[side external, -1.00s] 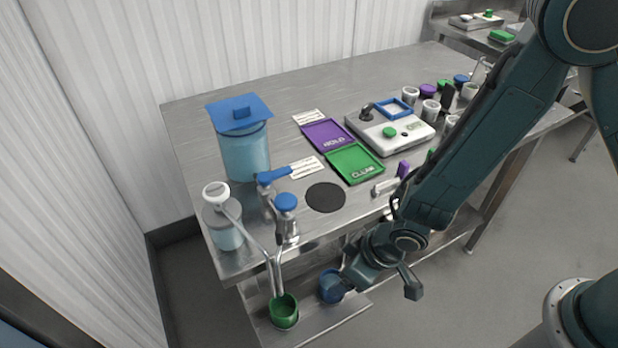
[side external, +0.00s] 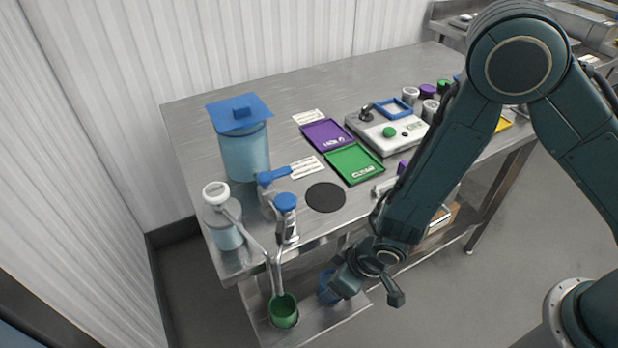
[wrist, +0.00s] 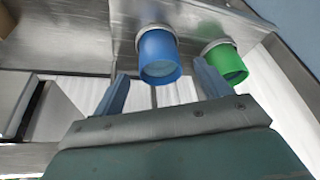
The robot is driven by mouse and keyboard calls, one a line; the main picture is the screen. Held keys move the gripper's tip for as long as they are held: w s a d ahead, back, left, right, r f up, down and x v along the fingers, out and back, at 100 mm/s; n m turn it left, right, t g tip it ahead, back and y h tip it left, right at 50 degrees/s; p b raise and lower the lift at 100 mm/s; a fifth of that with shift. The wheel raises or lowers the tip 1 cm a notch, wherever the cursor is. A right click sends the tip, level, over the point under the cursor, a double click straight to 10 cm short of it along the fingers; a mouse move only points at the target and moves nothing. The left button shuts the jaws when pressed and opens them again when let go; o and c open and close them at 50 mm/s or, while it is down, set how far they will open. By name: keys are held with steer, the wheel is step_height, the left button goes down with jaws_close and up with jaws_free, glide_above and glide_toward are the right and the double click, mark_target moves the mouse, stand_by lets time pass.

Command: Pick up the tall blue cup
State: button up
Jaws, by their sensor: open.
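The blue cup (side external: 326,287) is low in front of the table, above or at the lower shelf, and my gripper partly hides it in the side view. In the wrist view the blue cup (wrist: 158,56) shows a pale collar at its upper end and lies between and beyond my fingertips. My gripper (wrist: 161,72) is open and empty, one finger to each side of the cup in that view. My gripper (side external: 342,284) is just right of the cup in the side view. Whether a finger touches it, I cannot tell.
A green cup (side external: 284,312) is close left of the blue cup; it also shows in the wrist view (wrist: 226,60), close beside my right-hand finger. Thin metal rods (side external: 271,265) run down near it. The table's front edge (side external: 310,245) is above, and the lower shelf (side external: 335,318) is below.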

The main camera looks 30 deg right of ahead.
steer(key=shift+x, duration=2)
steer(key=c, duration=1.2)
steer(key=shift+o, duration=0.2)
steer(key=shift+r, duration=0.15)
step_height(320, 180, up, 20)
